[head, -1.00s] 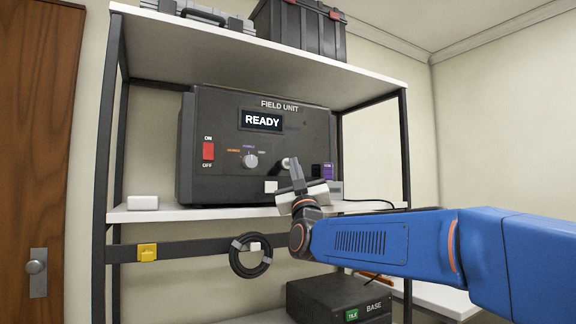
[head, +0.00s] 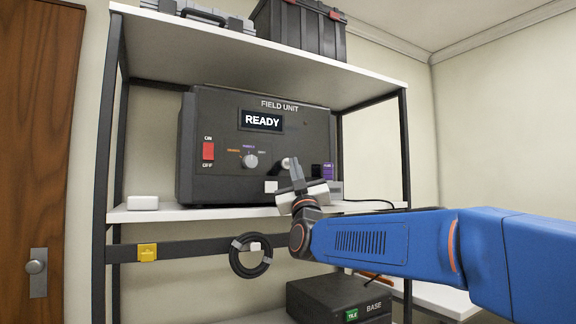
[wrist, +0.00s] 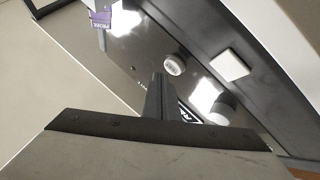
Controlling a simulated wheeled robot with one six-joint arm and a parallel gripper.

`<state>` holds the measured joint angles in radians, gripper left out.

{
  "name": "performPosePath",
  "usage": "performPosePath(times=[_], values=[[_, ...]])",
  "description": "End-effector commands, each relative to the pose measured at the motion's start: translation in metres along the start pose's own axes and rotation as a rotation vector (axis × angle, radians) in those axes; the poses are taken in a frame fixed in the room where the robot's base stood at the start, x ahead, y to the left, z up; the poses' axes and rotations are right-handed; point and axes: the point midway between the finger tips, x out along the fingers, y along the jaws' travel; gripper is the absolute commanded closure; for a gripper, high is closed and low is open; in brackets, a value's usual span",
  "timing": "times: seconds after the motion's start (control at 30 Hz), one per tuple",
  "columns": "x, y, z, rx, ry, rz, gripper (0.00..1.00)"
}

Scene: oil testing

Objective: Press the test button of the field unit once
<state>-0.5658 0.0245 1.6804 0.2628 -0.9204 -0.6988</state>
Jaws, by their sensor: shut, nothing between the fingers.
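The dark field unit (head: 225,180) stands on the middle shelf, and its display (head: 262,121) reads READY. Its panel has a red ON/OFF switch (head: 208,151), a selector knob (head: 250,161), a white square (head: 271,186) and a small round pale button-like part (head: 286,162). That round part (wrist: 174,65) and the square (wrist: 230,65) also show in the wrist view. I read no label naming the test button. My gripper (head: 295,162) is shut and empty, in front of the panel just right of the round part. Its fingers (wrist: 158,80) appear apart from that part in the wrist view.
A purple-labelled item (head: 327,171) is at the panel's right edge. A white box (head: 143,202) lies on the shelf at left. A coiled black cable (head: 250,256) hangs below. The upper shelf (head: 240,45) holds cases, and a BASE box (head: 338,299) stands low.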

Motion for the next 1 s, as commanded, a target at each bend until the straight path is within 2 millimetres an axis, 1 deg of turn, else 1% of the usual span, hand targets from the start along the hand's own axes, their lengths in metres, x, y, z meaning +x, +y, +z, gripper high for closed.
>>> performPosePath(times=[0.73, 1.0], values=[[0.0002, -0.0002, 0.0001, 0.000, 0.000, 0.000, 1.00], [0.0051, -0.0036, 0.0033, 0.000, 0.000, 0.000, 1.00]])
